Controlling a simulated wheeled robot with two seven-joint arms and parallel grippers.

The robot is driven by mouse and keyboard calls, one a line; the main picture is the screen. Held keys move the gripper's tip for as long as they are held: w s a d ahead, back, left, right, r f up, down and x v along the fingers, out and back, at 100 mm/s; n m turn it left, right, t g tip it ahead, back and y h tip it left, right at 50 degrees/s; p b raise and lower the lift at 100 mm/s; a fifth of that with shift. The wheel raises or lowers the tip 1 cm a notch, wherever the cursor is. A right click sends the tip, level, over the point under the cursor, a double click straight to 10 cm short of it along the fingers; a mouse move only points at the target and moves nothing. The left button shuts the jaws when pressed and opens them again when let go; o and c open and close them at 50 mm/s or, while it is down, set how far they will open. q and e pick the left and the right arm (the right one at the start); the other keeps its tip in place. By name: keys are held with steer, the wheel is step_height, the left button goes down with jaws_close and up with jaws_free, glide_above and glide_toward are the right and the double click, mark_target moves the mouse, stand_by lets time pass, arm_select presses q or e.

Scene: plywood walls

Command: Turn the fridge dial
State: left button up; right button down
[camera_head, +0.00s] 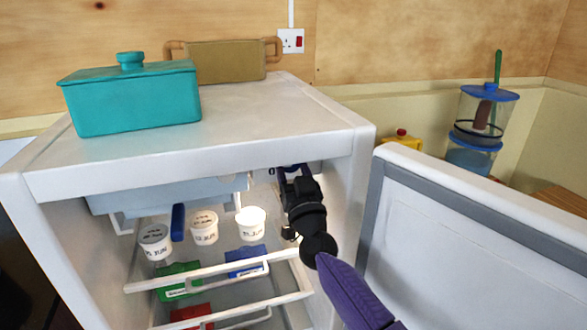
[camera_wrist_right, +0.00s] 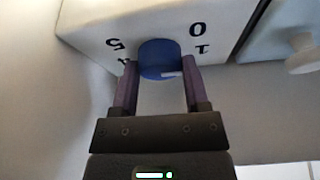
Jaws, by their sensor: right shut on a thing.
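The fridge (camera_head: 205,120) stands open, its door (camera_head: 470,250) swung out to the right. In the right wrist view the blue dial (camera_wrist_right: 158,58) sits on a white housing (camera_wrist_right: 95,30) with dark numbers around it, including 0, 1 and 5. My right gripper (camera_wrist_right: 158,75) has a finger on each side of the dial and is shut on it. In the head view my right gripper (camera_head: 292,175) reaches inside the fridge under its top, near the right inner wall. The dial is hidden there. My left gripper is not in view.
White tubs (camera_head: 204,227) and green, blue and red packs stand on the fridge shelves, left of my right arm. A white wire shelf edge (camera_head: 215,270) lies below the gripper. A teal lidded box (camera_head: 135,98) and a tan tray (camera_head: 222,62) rest on top.

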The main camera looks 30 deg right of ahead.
steer(key=m+h+p, duration=0.1)
steer(key=m, duration=0.1)
steer(key=m+p, duration=0.1)
steer(key=m, duration=0.1)
steer(key=shift+a+r+g+h, duration=0.1)
steer(key=shift+r+g+h, duration=0.05)
steer(key=shift+g+h, duration=0.25)
steer(key=shift+a+m+g+h+p, duration=0.1)
steer(key=shift+m+g+h+p, duration=0.35)
steer(key=shift+m, duration=0.65)
steer(key=shift+m+g+h+p, duration=0.35)
steer(key=shift+m+h+p, duration=0.15)
steer(key=shift+m, duration=0.6)
steer(key=shift+c, duration=0.4)
jaws_free()
